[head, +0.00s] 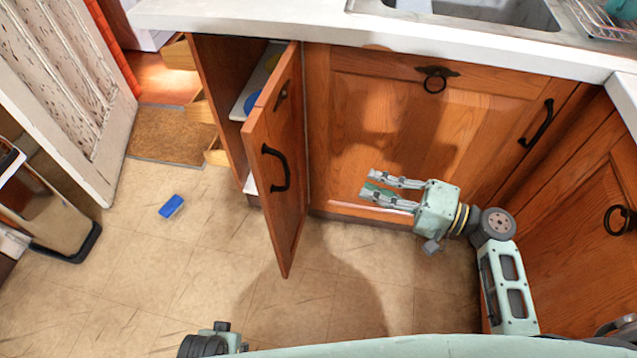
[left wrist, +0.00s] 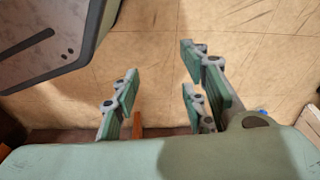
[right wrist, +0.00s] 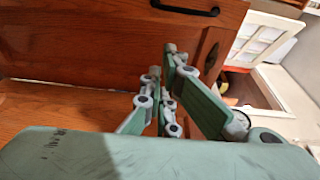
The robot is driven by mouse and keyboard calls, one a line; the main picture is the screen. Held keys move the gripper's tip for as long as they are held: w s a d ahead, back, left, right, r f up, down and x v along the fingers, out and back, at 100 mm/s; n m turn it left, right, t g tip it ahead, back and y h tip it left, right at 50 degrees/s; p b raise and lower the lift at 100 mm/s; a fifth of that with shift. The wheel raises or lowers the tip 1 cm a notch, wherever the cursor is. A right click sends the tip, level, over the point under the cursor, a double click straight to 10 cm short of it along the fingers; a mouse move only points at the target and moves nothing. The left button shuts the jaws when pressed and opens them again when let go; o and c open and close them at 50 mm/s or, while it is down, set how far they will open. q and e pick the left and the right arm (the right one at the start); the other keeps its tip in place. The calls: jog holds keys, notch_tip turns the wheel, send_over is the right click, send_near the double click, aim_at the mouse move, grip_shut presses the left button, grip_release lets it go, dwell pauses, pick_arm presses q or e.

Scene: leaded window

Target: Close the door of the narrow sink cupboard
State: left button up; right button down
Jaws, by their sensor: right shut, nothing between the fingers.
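The narrow sink cupboard's wooden door (head: 287,205) stands wide open in the head view, swung out toward me, with a black handle (head: 275,168) on its face. The cupboard's white shelf (head: 240,108) shows behind it, with blue and yellow things partly hidden. My right gripper (head: 379,187) is to the right of the door, apart from it, in front of the wide cupboard front. It is shut and empty; its fingers also show in the right wrist view (right wrist: 162,75). My left gripper (left wrist: 158,75) is open and empty above the floor in the left wrist view.
The wide cupboard front (head: 400,110) beside the door is closed. The white counter (head: 270,20) overhangs the fronts. A blue block (head: 172,206) lies on the floor at left. A bin (head: 50,215) and a white door (head: 70,90) stand further left. Floor near the door is clear.

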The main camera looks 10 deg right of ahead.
pick_arm(q)
jog(key=shift+s+a+f+p, duration=0.1)
jog(key=shift+s+f+p, duration=0.25)
jog(key=shift+s+f, duration=0.3)
jog(key=shift+s+a+f+p, duration=0.1)
jog(key=shift+s+f+p, duration=0.25)
jog(key=shift+f, duration=0.5)
pick_arm(e)
jog(key=s+a+x, duration=0.1)
jog(key=s+x, duration=0.1)
jog(key=x, duration=1.1)
jog(key=shift+s+a+r, duration=0.3)
jog(key=shift+s+r, duration=0.05)
jog(key=shift+r, duration=0.1)
